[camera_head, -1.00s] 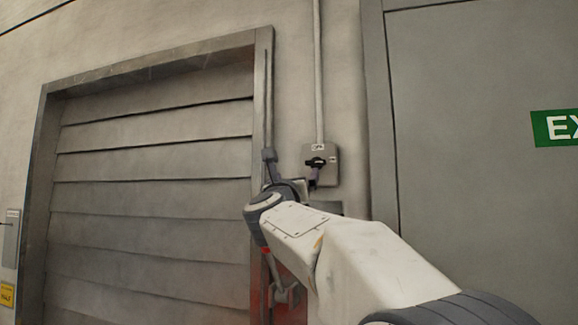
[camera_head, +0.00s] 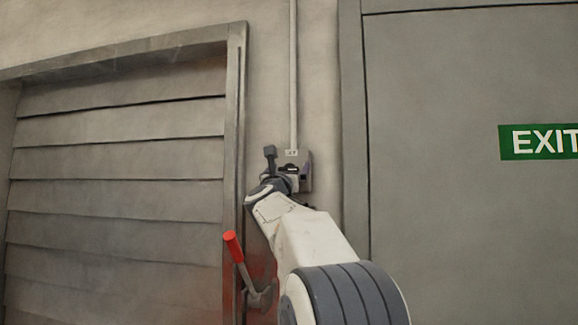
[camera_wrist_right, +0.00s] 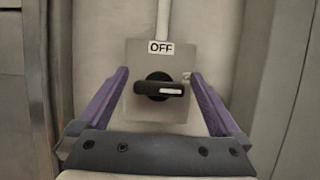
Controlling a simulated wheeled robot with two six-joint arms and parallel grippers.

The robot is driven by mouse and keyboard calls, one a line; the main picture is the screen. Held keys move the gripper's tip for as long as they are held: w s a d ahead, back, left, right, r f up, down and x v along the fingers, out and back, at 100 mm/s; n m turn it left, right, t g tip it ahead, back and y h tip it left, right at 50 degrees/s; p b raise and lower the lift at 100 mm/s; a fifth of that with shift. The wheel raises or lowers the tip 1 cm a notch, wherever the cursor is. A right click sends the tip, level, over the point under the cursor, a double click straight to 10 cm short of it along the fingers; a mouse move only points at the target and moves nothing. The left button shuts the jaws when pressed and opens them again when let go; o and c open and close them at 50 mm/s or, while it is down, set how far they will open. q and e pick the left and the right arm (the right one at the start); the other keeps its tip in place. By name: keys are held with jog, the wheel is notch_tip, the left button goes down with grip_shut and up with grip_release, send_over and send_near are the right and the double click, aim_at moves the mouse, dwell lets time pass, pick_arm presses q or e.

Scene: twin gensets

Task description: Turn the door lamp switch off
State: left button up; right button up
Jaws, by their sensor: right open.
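The door lamp switch (camera_head: 304,164) is a small grey box on the wall between the louvred panel and the exit door, with a conduit running up from it. In the right wrist view the switch box (camera_wrist_right: 135,103) shows a black rotary knob (camera_wrist_right: 160,88) lying about horizontal, under a label reading OFF. My right gripper (camera_wrist_right: 160,92) is open, its purple fingers on either side of the knob and apart from it. In the head view my right gripper (camera_head: 290,170) covers the lower left part of the box. My left gripper is not in view.
A lever with a red handle (camera_head: 233,246) sticks out below my right wrist, near the louvre frame (camera_head: 236,120). The grey door (camera_head: 450,230) with a green EXIT sign (camera_head: 540,142) stands to the right. The louvred panel (camera_head: 120,205) fills the left.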

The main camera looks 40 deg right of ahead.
jog(key=c, duration=1.4)
